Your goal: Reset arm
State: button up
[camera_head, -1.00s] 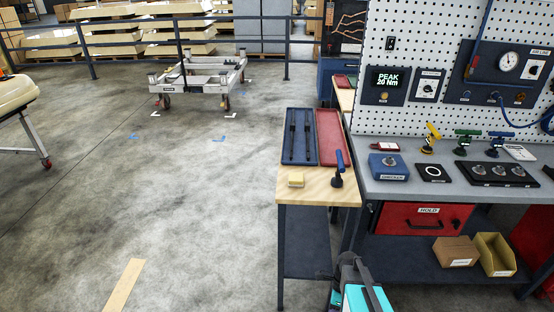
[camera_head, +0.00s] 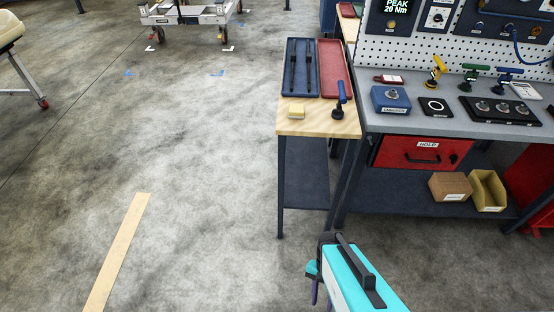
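My arm shows at the bottom centre right, as a teal and white link with a dark bar on it. It is low, in front of the side table and workbench, over open floor. A dark and teal end piece with a small purple part (camera_head: 315,285) shows at its left, but I cannot make out gripper fingers. Whether anything is held is hidden. The arm appears apart from the table (camera_head: 345,127) and the workbench (camera_head: 510,125).
The workbench holds several tools and a red drawer (camera_head: 392,152). A trolley (camera_head: 185,14) stands far back.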

jog(key=n, duration=0.4)
jog(key=d+n, duration=0.1)
jog(key=n, duration=0.1)
jog(key=shift+w+n, duration=0.25)
jog(key=shift+n, duration=0.05)
dwell(1.0)
